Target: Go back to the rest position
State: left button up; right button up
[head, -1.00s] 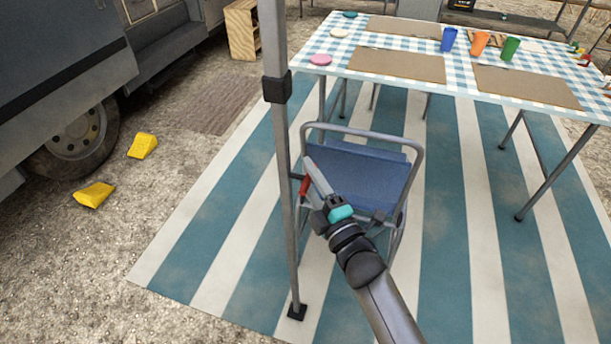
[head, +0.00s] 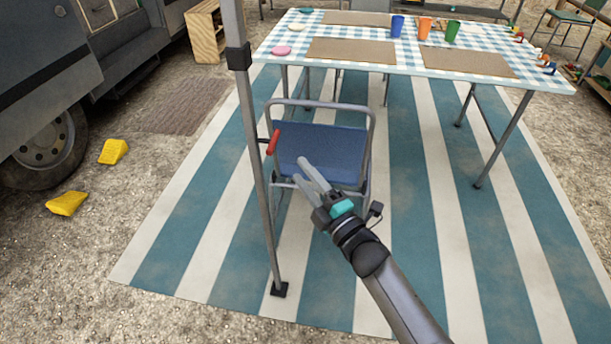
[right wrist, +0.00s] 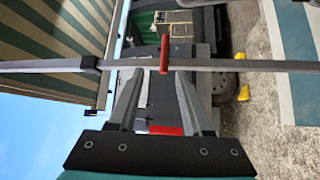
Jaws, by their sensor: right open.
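My right gripper (head: 312,176) is open and empty in the head view, in front of the blue folding chair (head: 320,150). In the right wrist view its two fingers (right wrist: 158,100) stand apart with nothing between them. A grey awning pole (head: 252,130) stands to the left of the gripper, with a red crank handle (head: 273,142) on it. The pole crosses the right wrist view (right wrist: 230,65), and the red handle (right wrist: 164,54) shows beyond the fingertips, apart from them. My left gripper is in neither view.
A table with a checked cloth (head: 405,60) holds cups, plates and brown mats behind the chair. A striped mat (head: 420,200) covers the ground. The van (head: 40,80) and two yellow wheel chocks (head: 67,203) are at the left. The mat's right side is clear.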

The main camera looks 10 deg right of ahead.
jog(key=shift+f, duration=0.35)
jog(key=s+d+f+m+g+h, duration=0.2)
jog(key=s+d+f+m, duration=0.15)
jog(key=f, duration=0.55)
jog(key=s+d+f+m+g+h, duration=0.2)
jog(key=s+d+f+m, duration=0.15)
jog(key=f, duration=0.45)
jog(key=s+d+f+m+g+h, duration=0.2)
jog(key=s+f+m+h, duration=0.15)
jog(key=f, duration=0.55)
jog(key=s+d+f+m+g, duration=0.2)
jog(key=s+f, duration=0.3)
jog(key=s, duration=0.5)
jog(key=s+d+f+m+g+h, duration=0.1)
jog(key=s+d+f+m+g, duration=0.2)
jog(key=s+f, duration=0.3)
jog(key=s+d+f+m+g+h+p, duration=0.1)
jog(key=s+d+f+m+g, duration=0.2)
jog(key=s, duration=1)
notch_tip(320, 180, down, 2)
jog(key=shift+s+f+m+g, duration=0.25)
jog(key=shift+s+m+g, duration=0.2)
jog(key=shift+g, duration=0.15)
jog(key=shift+w, duration=0.15)
